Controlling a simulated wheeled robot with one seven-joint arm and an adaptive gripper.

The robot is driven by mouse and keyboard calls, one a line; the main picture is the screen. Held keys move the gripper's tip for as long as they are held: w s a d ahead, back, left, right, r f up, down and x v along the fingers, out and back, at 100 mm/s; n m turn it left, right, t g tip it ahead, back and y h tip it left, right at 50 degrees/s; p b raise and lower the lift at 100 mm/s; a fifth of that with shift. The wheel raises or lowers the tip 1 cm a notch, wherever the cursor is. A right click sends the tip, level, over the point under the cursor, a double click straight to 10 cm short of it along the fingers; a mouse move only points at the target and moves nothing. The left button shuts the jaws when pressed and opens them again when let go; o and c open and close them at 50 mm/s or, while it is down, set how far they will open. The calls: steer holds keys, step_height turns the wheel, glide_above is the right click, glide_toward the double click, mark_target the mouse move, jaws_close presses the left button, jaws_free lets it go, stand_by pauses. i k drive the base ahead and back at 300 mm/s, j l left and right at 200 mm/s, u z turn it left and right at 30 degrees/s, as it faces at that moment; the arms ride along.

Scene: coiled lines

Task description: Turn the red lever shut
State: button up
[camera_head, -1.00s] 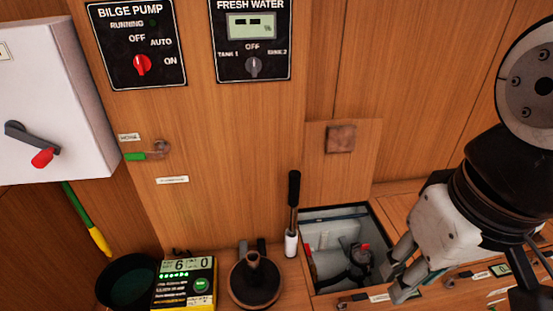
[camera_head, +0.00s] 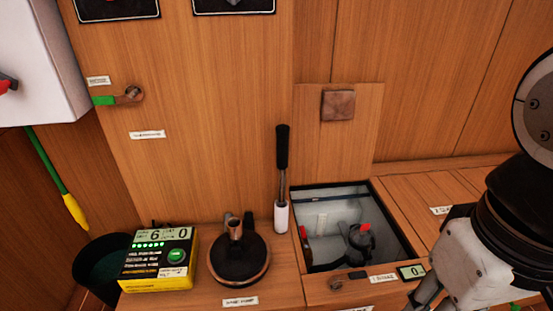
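An open square hatch (camera_head: 399,236) in the counter holds a dark fitting (camera_head: 357,244) with a small red part (camera_head: 365,227) on top. Another red piece (camera_head: 304,236) shows at the hatch's left inner wall. A red-tipped handle (camera_head: 8,84) on the white cabinet is cut by the left edge. I cannot tell for certain which red part is the lever. My gripper (camera_head: 428,299) is at the lower right, right of and nearer than the hatch, apart from these red parts. Its fingertips are cut off by the bottom edge, so its opening is unclear.
A black-handled tool (camera_head: 282,180) stands upright left of the hatch. A round dark pump-like item (camera_head: 240,262) and a yellow meter (camera_head: 160,260) sit on the counter. A green lever (camera_head: 104,100) is on the wooden wall. A dark bucket (camera_head: 92,265) stands at lower left.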

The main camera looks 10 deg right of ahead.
mark_target(303, 234)
steer(key=i, duration=0.65)
steer(key=k+l+u, duration=0.15)
steer(key=l, duration=0.2)
steer(key=k+l+u, duration=0.25)
steer(key=k+l, duration=0.15)
steer(key=l, duration=0.2)
steer(key=l+u, duration=0.2)
steer(key=l, duration=0.3)
steer(key=k+l+u, duration=0.2)
steer(key=l, duration=0.25)
steer(key=l+u, duration=0.2)
steer(key=l, duration=0.3)
steer(key=i+j+z, duration=0.1)
steer(key=j+z, duration=0.15)
steer(key=j, duration=1.2)
steer(key=i, duration=0.5)
